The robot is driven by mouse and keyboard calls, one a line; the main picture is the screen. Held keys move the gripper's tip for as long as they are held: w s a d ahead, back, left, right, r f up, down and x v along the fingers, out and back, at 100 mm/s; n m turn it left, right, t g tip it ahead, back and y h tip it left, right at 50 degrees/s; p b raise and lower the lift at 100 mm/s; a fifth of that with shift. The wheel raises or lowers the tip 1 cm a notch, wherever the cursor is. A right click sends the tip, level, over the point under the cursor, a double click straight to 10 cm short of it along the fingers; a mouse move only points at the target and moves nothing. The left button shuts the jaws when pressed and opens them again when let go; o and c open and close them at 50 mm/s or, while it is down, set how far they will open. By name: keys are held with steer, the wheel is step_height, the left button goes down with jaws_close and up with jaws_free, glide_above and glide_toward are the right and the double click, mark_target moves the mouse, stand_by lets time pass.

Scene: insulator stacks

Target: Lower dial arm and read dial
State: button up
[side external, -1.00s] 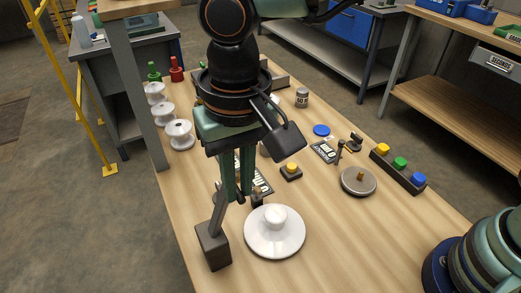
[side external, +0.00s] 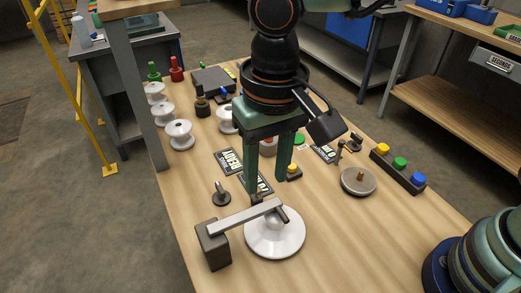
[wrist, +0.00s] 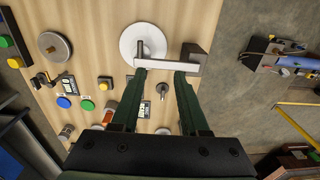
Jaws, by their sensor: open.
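The dial arm (side external: 245,218) is a flat grey bar on a dark block (side external: 213,246). It is lowered and lies about level, its free end over the middle of the white disc (side external: 285,243). A dark stub shows at that end; I cannot tell whether it touches the disc's knob. In the wrist view, the dial arm (wrist: 175,67) reaches from the block (wrist: 193,50) across the edge of the white disc (wrist: 131,42). My gripper (side external: 267,187) is open and empty, behind and above the arm; in the wrist view its fingertips (wrist: 160,73) are spread beside the bar. No dial reading is legible.
Black label cards (side external: 230,162) and a yellow button (side external: 294,168) lie behind. White insulators (side external: 179,134) line the left edge. A grey disc (side external: 358,181) and coloured button strip (side external: 398,165) are right. The front right tabletop is clear.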

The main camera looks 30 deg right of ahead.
step_height(320, 180, up, 10)
glide_above(282, 215)
steer(key=a, duration=0.3)
steer(key=shift+s+a+r, duration=0.1)
steer(key=shift+s+r, duration=0.1)
steer(key=shift+g+h, duration=0.4)
steer(key=shift+h, duration=0.2)
steer(key=f, duration=0.3)
steer(key=d+f, duration=0.1)
steer(key=f, duration=0.6)
steer(key=shift+w+d+f, duration=0.1)
steer(key=shift+w+d, duration=0.15)
steer(key=shift+d, duration=0.15)
steer(key=f, duration=0.4)
steer(key=d+f, duration=0.1)
steer(key=f, duration=0.6)
steer(key=shift+d+f, duration=0.15)
steer(key=shift+f, duration=0.2)
jaws_close()
steer(key=shift+w+a+r, duration=0.1)
steer(key=shift+a+r, duration=0.15)
